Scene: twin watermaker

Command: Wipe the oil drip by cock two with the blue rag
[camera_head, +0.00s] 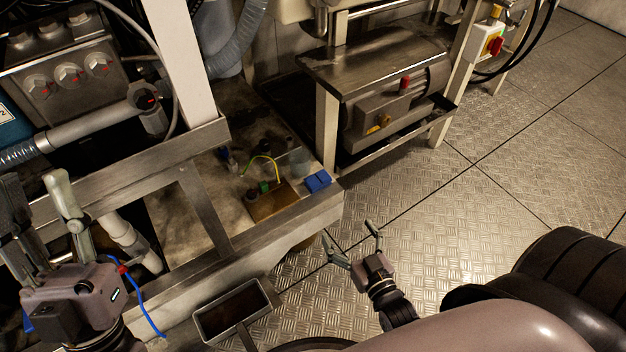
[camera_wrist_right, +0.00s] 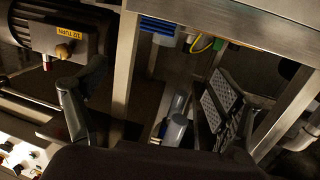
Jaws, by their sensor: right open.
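The blue rag (camera_head: 318,181) appears as a small folded blue block on the corner ledge of the steel frame. A ribbed blue patch at the top of the right wrist view (camera_wrist_right: 160,26) looks like the same thing. My right gripper (camera_head: 352,236) is open and empty, in front of and below the ledge, apart from the rag. Its two fingers also show apart in the right wrist view (camera_wrist_right: 148,100). My left gripper (camera_head: 38,200) is at the lower left with its fingers apart and nothing seen between them. I cannot make out the oil drip or tell which fitting is cock two.
A brown plate (camera_head: 270,202) with small fittings and a yellow-green wire lies beside the rag. The steel frame (camera_head: 265,228) runs along the front edge. An open grey tray (camera_head: 232,312) is below it. A motor unit (camera_head: 395,105) stands behind. The tread-plate floor (camera_head: 450,215) at right is clear.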

